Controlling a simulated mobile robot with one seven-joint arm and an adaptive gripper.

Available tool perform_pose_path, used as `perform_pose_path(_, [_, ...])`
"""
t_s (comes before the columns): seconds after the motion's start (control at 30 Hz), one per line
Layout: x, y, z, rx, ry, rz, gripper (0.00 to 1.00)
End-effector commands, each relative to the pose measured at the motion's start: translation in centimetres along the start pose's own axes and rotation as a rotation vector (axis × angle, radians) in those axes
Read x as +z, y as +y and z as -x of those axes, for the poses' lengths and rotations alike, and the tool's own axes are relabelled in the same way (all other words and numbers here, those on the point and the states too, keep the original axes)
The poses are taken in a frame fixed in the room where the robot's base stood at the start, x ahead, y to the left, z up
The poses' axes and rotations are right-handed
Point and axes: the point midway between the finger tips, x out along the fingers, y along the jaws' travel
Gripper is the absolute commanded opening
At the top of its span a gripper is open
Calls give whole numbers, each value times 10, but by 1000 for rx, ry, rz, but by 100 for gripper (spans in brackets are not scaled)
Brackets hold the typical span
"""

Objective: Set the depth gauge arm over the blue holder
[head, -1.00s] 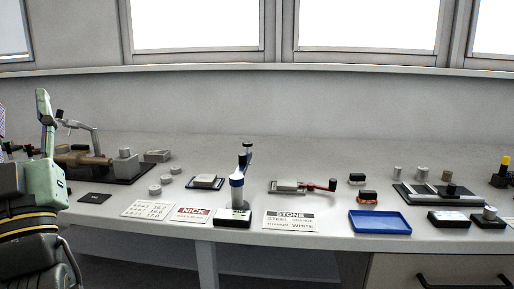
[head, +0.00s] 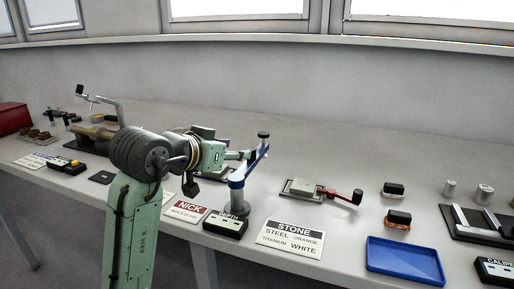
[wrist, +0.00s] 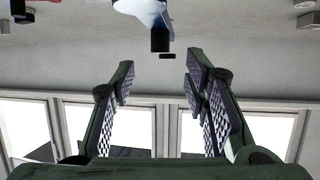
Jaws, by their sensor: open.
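The depth gauge stands upright on the bench in the head view, with a grey post (head: 237,200), a blue collar and a blue arm (head: 257,160) reaching up and right to a black knob (head: 263,135). My gripper (head: 247,154) is just left of the blue arm, close to it; whether they touch is unclear. In the wrist view my gripper (wrist: 161,68) is open with nothing between its fingers; a blue-and-white gauge part (wrist: 143,6) with a black tip (wrist: 160,40) shows beyond the fingertips. I cannot pick out a blue holder for certain; my arm hides the area behind it.
A black DEPTH label (head: 226,224) stands before the post. NICK (head: 187,210) and STONE (head: 293,238) cards lie nearby. A red-handled clamp plate (head: 303,189) and a blue tray (head: 404,262) are to the right. Bench behind the gauge is clear.

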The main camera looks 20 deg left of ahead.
Motion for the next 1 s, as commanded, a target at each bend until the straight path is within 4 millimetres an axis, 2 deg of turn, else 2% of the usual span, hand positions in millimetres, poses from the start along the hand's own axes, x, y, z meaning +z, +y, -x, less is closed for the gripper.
perform_pose_path(0.3, [-2, 0, -59, 2, 0, 2, 41])
perform_pose_path(0.5, [-2, 0, -86, 0, 2, 0, 41])
perform_pose_path(0.67, [-1, 0, -96, 0, 2, -1, 41])
perform_pose_path(0.9, [-1, 0, -96, 0, 3, -1, 41])
perform_pose_path(1.0, [-1, 0, -96, 0, 3, -1, 36])
